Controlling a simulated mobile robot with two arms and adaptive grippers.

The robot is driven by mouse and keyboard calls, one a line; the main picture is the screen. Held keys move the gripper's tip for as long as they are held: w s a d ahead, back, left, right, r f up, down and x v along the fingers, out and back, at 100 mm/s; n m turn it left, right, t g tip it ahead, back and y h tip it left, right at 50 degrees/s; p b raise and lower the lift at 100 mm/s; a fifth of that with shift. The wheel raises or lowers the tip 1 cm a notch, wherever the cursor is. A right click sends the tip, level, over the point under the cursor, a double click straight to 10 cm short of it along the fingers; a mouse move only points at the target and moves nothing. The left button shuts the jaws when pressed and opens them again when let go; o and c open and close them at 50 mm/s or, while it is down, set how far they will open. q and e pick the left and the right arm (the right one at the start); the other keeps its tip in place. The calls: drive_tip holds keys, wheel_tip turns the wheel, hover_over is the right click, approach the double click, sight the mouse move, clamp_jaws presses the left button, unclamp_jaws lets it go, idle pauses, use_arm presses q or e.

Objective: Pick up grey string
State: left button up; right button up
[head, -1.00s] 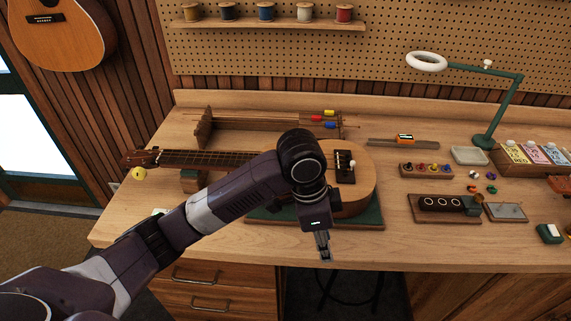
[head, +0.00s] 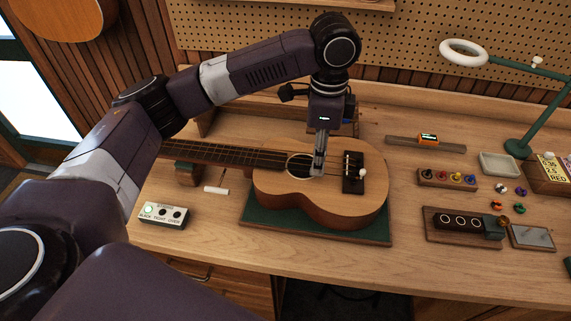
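I cannot make out a separate grey string. A wooden ukulele (head: 268,190) lies on a green mat (head: 300,232), its neck pointing left. At its dark bridge (head: 352,183) are small white parts, one a white knob at the bridge's right side. My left gripper (head: 318,174) points down over the ukulele's top, between the sound hole and the bridge. Its fingers look close together; whether they touch the top or hold anything thin is unclear. My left arm and wrist hide most of the string rack at the back. My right gripper is not in view.
To the right are a peg block (head: 447,180), small coloured parts, a tray (head: 499,164) and a green lamp (head: 518,149). The bench front right of the mat is clear.

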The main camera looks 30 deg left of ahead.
use_arm(q)
drive_tip(key=f, duration=0.3)
drive_tip(key=shift+w+d+p, duration=0.1)
drive_tip(key=shift+w+p, duration=0.15)
drive_tip(key=shift+p, duration=0.1)
drive_tip(key=shift+f, duration=0.5)
drive_tip(key=c, duration=0.9)
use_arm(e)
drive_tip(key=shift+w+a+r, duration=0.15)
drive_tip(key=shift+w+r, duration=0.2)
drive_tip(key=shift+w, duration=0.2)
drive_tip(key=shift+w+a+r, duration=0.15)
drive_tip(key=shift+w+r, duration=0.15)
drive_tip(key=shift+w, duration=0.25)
use_arm(q)
drive_tip(key=shift+r, duration=0.1)
clamp_jaws()
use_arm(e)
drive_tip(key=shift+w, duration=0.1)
